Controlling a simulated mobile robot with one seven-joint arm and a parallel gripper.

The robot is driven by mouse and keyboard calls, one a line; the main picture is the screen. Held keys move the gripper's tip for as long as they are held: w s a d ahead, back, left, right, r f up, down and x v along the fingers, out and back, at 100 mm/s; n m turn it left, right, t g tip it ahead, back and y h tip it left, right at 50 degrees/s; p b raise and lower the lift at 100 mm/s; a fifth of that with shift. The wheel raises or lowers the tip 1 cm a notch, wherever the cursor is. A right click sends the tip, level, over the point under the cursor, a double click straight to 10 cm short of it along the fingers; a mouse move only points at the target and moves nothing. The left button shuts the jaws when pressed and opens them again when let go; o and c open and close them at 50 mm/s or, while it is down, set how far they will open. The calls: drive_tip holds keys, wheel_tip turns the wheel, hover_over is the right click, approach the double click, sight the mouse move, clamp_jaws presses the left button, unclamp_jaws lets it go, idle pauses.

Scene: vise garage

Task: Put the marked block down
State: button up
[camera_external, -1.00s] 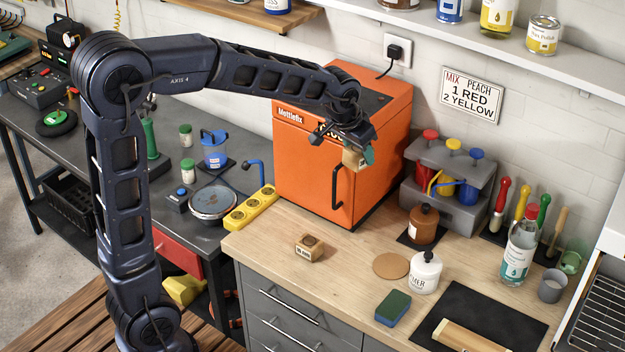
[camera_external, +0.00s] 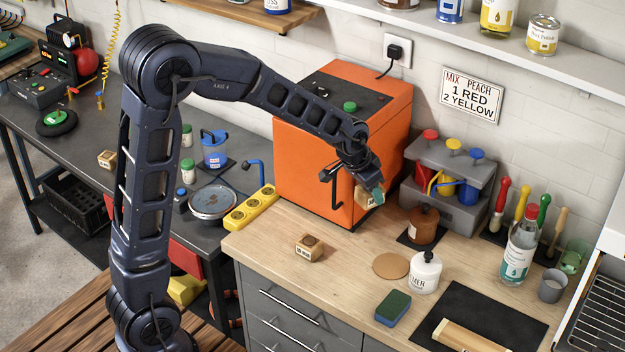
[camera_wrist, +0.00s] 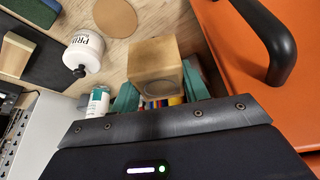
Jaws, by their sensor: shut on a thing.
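My gripper (camera_external: 374,188) is shut on a wooden block (camera_external: 364,197) in front of the orange cabinet, above the wooden worktop (camera_external: 350,285). In the wrist view the block (camera_wrist: 155,60) sits between the two teal fingers of my gripper (camera_wrist: 158,90), with a round dark mark on its near face. A second wooden block (camera_external: 310,247), with a label and a dark round top, stands on the worktop left of the cork disc. A third labelled block (camera_external: 107,159) stands on the grey bench at the left.
The orange cabinet (camera_external: 300,165) with its black handle (camera_wrist: 268,40) is close beside my gripper. A brown bottle (camera_external: 423,224), cork disc (camera_external: 391,265), white primer bottle (camera_external: 425,272) and green sponge (camera_external: 392,308) stand to the right and front. Bare worktop lies between block and disc.

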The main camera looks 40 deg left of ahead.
wheel_tip(320, 180, down, 16)
drive_tip(key=shift+f, duration=0.2)
idle(0.4)
drive_tip(key=o, duration=1)
drive_tip(key=shift+f, duration=0.15)
drive_tip(key=s+a+r+n, duration=0.1)
drive_tip(key=s+a+r, duration=0.6)
drive_tip(key=r, duration=0.6)
drive_tip(key=s+a+r+n, duration=0.1)
drive_tip(key=s+a+r, duration=0.3)
drive_tip(key=s+r, duration=0.7)
drive_tip(key=s+a+r+n+y, duration=0.1)
drive_tip(key=s+a+r, duration=0.2)
drive_tip(key=s, duration=0.5)
drive_tip(key=s+a+r+n, duration=0.1)
drive_tip(key=s+a+r, duration=0.2)
drive_tip(key=s, duration=0.6)
drive_tip(key=shift+a+r+n+t+y, duration=0.3)
drive_tip(key=shift+a+y, duration=0.1)
drive_tip(key=shift+a, duration=0.2)
drive_tip(key=shift+o, duration=0.2)
